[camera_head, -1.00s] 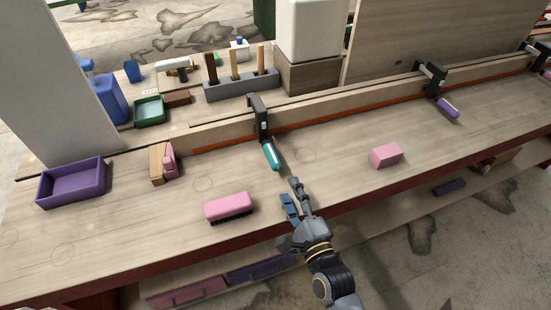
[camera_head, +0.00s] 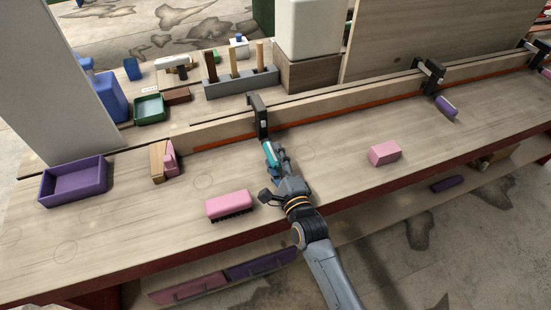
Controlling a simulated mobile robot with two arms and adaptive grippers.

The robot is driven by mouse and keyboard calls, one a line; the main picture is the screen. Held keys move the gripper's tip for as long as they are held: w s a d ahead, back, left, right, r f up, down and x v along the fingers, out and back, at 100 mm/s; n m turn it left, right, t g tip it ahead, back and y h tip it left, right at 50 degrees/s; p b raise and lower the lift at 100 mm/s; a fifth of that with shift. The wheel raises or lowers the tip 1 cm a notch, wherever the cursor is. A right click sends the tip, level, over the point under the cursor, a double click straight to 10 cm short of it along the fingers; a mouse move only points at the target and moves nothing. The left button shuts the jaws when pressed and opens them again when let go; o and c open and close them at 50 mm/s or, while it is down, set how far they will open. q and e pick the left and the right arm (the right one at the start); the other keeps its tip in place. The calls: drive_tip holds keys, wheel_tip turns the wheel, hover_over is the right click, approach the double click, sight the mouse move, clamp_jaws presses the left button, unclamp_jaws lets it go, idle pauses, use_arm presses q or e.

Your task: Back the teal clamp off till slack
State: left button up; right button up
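The teal clamp (camera_head: 267,149) hangs on the long wooden strip at the middle of the bench, its dark frame (camera_head: 258,114) over the strip and its teal handle pointing toward me. My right gripper (camera_head: 275,158) is at the handle, with fingers around or beside its lower part. The fingers hide much of the handle, so I cannot tell whether they are closed on it. The curved strip (camera_head: 340,105) has an orange-red line along its lower edge. My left gripper is not in view.
A pink brush (camera_head: 229,204) lies left of my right wrist, and a pink block (camera_head: 384,153) lies to the right. A purple tray (camera_head: 74,182) is at the left. The bench front is otherwise mostly clear.

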clamp_jaws()
drive_tip(key=shift+n, duration=0.3)
drive_tip(key=shift+r+n+p, duration=0.1)
drive_tip(key=shift+n+p, duration=0.4)
drive_tip(key=shift+n, duration=0.5)
drive_tip(key=shift+n+p, duration=0.6)
drive_tip(key=shift+n, duration=1.5)
drive_tip(key=shift+o, duration=1.2)
unclamp_jaws()
